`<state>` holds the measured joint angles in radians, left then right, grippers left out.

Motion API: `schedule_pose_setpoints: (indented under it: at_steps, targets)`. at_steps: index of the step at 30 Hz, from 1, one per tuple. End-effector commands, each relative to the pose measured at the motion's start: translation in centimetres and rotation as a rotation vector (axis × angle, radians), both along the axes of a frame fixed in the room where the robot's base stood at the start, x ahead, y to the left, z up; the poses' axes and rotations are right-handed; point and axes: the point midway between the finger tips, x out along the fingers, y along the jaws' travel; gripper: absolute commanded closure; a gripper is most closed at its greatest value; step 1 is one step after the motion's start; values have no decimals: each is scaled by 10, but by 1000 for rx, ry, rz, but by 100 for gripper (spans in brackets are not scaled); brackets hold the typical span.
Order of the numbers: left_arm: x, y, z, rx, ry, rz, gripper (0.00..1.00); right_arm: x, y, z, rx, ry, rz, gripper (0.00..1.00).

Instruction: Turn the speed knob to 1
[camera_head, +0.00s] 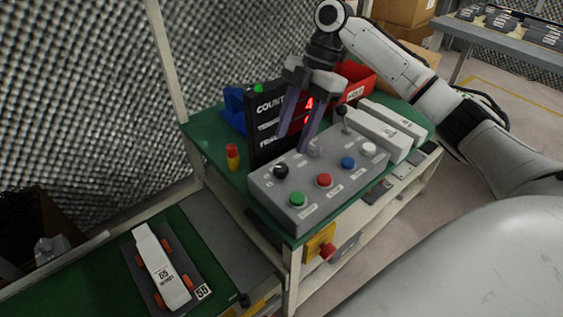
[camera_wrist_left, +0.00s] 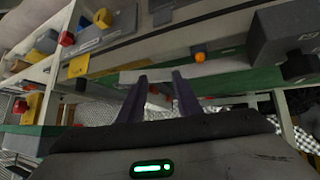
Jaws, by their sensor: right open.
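A grey control box (camera_head: 318,200) sits on the green bench top. A black knob (camera_head: 281,171) is on its left part, above the green button; it looks like the speed knob, but its label is too small to read. My right gripper (camera_head: 294,142) is open, with its two purple fingers pointing down just behind and above the box. Its fingertips are apart from the black knob, and nothing is between them. My left gripper (camera_wrist_left: 160,77) shows in the left wrist view, open and empty; it is not in the head view.
The box also carries green (camera_head: 297,199), red (camera_head: 324,180), blue (camera_head: 348,162) and white (camera_head: 368,149) buttons and a lever (camera_head: 343,118). A black display (camera_head: 262,128) stands behind it. A red bin (camera_head: 357,80) is farther back. A white toy vehicle (camera_head: 161,268) lies at lower left.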

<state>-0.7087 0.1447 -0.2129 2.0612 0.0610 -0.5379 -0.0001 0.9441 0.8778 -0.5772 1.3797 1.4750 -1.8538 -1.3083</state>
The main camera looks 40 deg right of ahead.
Motion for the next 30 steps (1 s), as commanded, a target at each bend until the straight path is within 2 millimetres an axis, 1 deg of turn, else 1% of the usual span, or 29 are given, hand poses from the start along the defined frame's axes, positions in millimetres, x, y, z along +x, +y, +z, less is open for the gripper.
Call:
schedule_pose_setpoints:
  at_steps: [1, 3, 6, 10, 15, 24, 29, 30]
  targets:
    - [1, 0, -2, -1, -3, 0, 69, -1, 4, -13, 0, 4, 2, 56]
    - [1, 0, -3, -4, -6, 1, 69, -2, 10, -25, 0, 3, 2, 56]
    - [3, -1, -4, -8, -11, 3, 69, -2, 17, -42, 1, 2, 2, 56]
    - [3, -1, -6, -13, -14, 6, 69, -2, 24, -59, 0, 2, 1, 56]
    - [2, -1, -7, -16, -14, 8, 69, -2, 28, -69, -1, 0, -1, 56]
    - [2, -2, -5, -17, -16, 9, 69, -2, 29, -71, -1, 0, 0, 56]
    - [2, -2, -5, -17, -16, 9, 69, -2, 29, -71, -1, 0, 0, 83]
    - [2, -2, -5, -17, -16, 9, 69, -2, 29, -71, -1, 0, 0, 89]
